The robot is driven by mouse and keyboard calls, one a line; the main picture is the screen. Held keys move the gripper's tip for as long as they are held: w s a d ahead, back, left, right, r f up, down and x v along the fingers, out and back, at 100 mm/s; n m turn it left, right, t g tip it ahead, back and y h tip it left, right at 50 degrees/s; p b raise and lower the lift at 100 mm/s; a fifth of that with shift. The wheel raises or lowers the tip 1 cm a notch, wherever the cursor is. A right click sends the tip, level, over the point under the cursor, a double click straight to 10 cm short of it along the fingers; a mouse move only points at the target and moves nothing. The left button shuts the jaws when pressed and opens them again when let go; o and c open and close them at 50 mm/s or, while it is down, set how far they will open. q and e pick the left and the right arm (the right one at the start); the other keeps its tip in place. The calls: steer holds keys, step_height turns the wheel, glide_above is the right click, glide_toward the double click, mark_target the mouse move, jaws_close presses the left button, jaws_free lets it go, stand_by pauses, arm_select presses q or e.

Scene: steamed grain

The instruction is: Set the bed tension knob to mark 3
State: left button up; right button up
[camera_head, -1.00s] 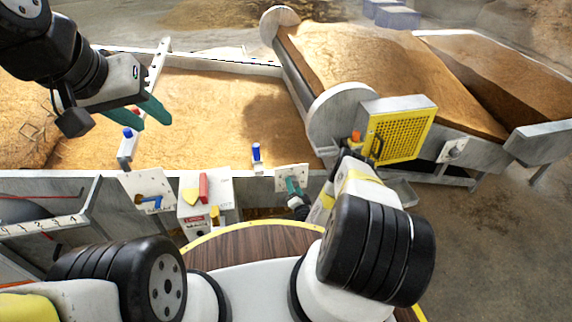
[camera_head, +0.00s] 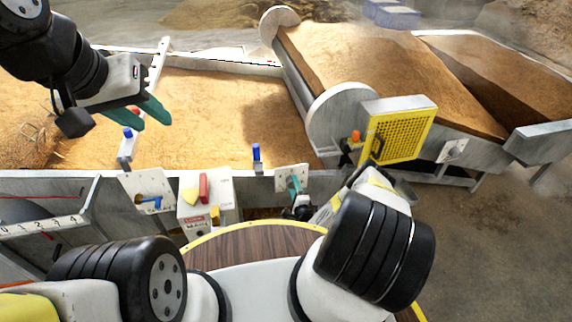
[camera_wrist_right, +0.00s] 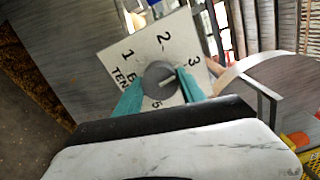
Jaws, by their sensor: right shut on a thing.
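The bed tension knob (camera_wrist_right: 160,82) is a round grey dial on a white plate (camera_wrist_right: 135,48) in the right wrist view. Numbers 1, 2, 3 and 5 show; my gripper covers part of the plate. A pale line on the knob points right and slightly up, roughly toward the 3 side; exact alignment is unclear. My right gripper (camera_wrist_right: 154,93) is shut on the knob, one teal finger on each side. In the head view the plate (camera_head: 291,173) is on the bed's front wall, with my right gripper (camera_head: 296,190) at it. My left gripper (camera_head: 152,124) is open and empty above the grain.
A blue-handled plate (camera_head: 148,190) and a control box (camera_head: 205,205) with red and yellow parts are left of the knob plate. A yellow mesh guard (camera_head: 400,132) stands to the right, close to my right arm. A blue-topped post (camera_head: 256,158) rises nearby.

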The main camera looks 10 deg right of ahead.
steer(key=shift+s+m, duration=0.1)
steer(key=shift+m, duration=0.4)
steer(key=shift+f, duration=0.1)
steer(key=o, duration=1.3)
steer(key=shift+o, duration=0.2)
steer(key=s, duration=0.7)
steer(key=shift+s, duration=0.4)
steer(key=shift+d, duration=0.1)
